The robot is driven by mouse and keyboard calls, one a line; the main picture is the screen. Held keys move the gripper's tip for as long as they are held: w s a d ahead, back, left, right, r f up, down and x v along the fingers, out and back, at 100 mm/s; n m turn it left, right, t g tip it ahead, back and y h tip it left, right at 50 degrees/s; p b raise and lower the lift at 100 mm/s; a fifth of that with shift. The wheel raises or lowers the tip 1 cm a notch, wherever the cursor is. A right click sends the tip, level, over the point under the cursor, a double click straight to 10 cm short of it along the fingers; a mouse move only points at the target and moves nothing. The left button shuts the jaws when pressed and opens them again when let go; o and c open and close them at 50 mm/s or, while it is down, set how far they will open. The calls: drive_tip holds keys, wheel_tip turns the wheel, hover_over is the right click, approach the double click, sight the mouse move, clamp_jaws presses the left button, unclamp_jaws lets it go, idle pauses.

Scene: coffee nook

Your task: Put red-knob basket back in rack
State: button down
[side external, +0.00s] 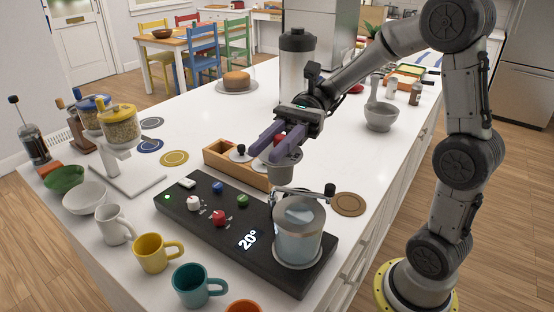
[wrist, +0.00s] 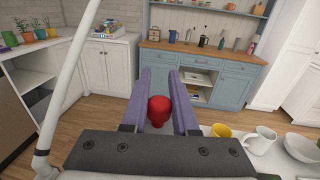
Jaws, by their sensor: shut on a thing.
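My gripper (side external: 263,151) is shut on the red-knob basket (side external: 284,172). The red knob (wrist: 159,107) sits between the purple fingers in the wrist view, and the grey cup hangs below them in the side view. The basket appears roughly upright and raised, in front of the rack's right end in the picture and just above and behind the glass vessel. The wooden rack (side external: 217,160) lies behind the black console. Two black-knobbed lids (side external: 240,152) show at the rack; the basket and fingers hide part of its right side.
The glass vessel (side external: 298,238) with a metal crank stands on the black console (side external: 222,238), close below the basket. Several mugs, including a yellow one (side external: 152,253), line the front edge. A steel canister (side external: 294,75) stands behind my gripper. A brown coaster (side external: 348,204) lies right.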

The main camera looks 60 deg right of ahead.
drive_tip(key=w+d+m+t, duration=0.3)
drive_tip(key=w+d+t, duration=0.15)
drive_tip(key=w, duration=0.85)
drive_tip(key=w+d+m+t, duration=0.3)
drive_tip(key=w+d+t, duration=0.15)
drive_tip(key=w, duration=0.75)
drive_tip(key=w+d+f+m+t+h, duration=0.1)
drive_tip(key=w+d+f+t+h, duration=0.15)
drive_tip(key=w+d, duration=0.45)
wheel_tip(320, 180, down, 10)
drive_tip(key=w+d, duration=0.1)
drive_tip(key=w, duration=0.1)
drive_tip(key=shift+w+d+f+m, duration=0.15)
drive_tip(key=shift+w+d+m, duration=0.05)
drive_tip(key=shift+d+m, duration=0.1)
drive_tip(key=shift+f, duration=2.65)
idle(0.8)
drive_tip(key=c, duration=0.6)
unclamp_jaws()
